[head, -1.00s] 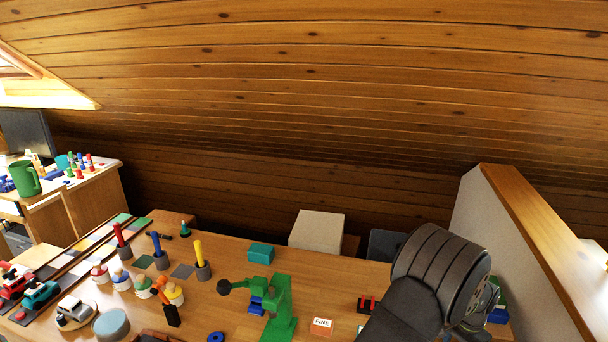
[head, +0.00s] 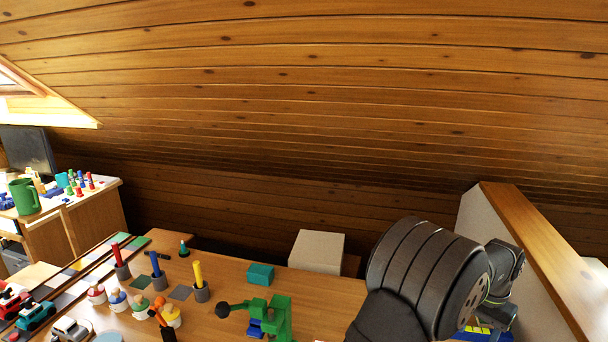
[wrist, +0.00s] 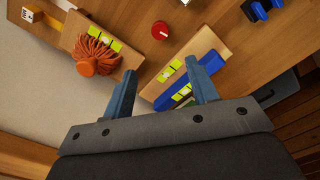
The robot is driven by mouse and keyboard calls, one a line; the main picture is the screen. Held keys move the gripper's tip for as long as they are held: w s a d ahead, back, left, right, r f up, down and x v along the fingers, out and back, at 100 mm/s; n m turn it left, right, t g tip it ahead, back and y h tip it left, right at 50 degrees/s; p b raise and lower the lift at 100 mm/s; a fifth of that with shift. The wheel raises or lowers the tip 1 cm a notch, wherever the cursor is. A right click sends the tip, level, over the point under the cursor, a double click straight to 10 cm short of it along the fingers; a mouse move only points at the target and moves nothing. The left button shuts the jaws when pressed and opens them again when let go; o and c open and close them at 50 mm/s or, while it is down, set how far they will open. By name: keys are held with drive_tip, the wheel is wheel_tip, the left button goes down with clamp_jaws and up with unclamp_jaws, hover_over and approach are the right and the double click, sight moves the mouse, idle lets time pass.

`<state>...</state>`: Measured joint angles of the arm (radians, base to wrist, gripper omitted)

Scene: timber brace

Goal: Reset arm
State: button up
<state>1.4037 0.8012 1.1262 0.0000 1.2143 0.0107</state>
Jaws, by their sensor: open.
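In the wrist view my gripper (wrist: 160,67) is open, its two blue-grey fingers spread with nothing held between them. Beyond the fingers lies a wooden board with a blue bar (wrist: 200,50) and yellow-green pieces. To the left, an orange stringy object (wrist: 96,52) with a round top lies on another wooden board (wrist: 72,32). A red round knob (wrist: 160,30) sits between the boards. In the head view my dark arm fills the lower right and hides part of the table. I cannot make out the fingers there.
A low partition wall (head: 535,245) stands close to the right of my arm. On the table are a green figure-like stand (head: 278,318), a teal block (head: 261,274), a pale box (head: 317,251) and several coloured pegs in holders. A side desk with a green mug (head: 25,196) stands at left.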

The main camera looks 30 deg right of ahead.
drive_tip(key=w+a+r+n, duration=0.1)
drive_tip(key=w+a+r, duration=0.3)
drive_tip(key=w+r, duration=0.1)
drive_tip(key=shift+a+r+h, duration=0.25)
drive_tip(key=shift+a+h, duration=0.05)
drive_tip(key=shift+a, duration=0.1)
idle(0.7)
drive_tip(key=w+a+r+n+t+h, duration=0.1)
drive_tip(key=w+a+r+n, duration=0.15)
drive_tip(key=a, duration=0.65)
drive_tip(key=w+a+r+n, duration=0.1)
drive_tip(key=w+a+r, duration=0.3)
drive_tip(key=a, duration=0.5)
drive_tip(key=w+a+r+n+t+h, duration=0.1)
drive_tip(key=w+a+r, duration=0.2)
drive_tip(key=a, duration=0.6)
drive_tip(key=s+a+f+n+t, duration=0.1)
drive_tip(key=s+a+f+n, duration=0.1)
drive_tip(key=a, duration=0.6)
drive_tip(key=s+a+f+n+t, duration=0.1)
drive_tip(key=s+a+f+n, duration=0.1)
drive_tip(key=a, duration=0.6)
drive_tip(key=s+a+f+n+t, duration=0.1)
drive_tip(key=s+a+f, duration=0.3)
drive_tip(key=a, duration=0.4)
drive_tip(key=shift+s+a+f+n, duration=0.2)
drive_tip(key=shift+s+f+n, duration=0.15)
drive_tip(key=shift+f+n, duration=0.1)
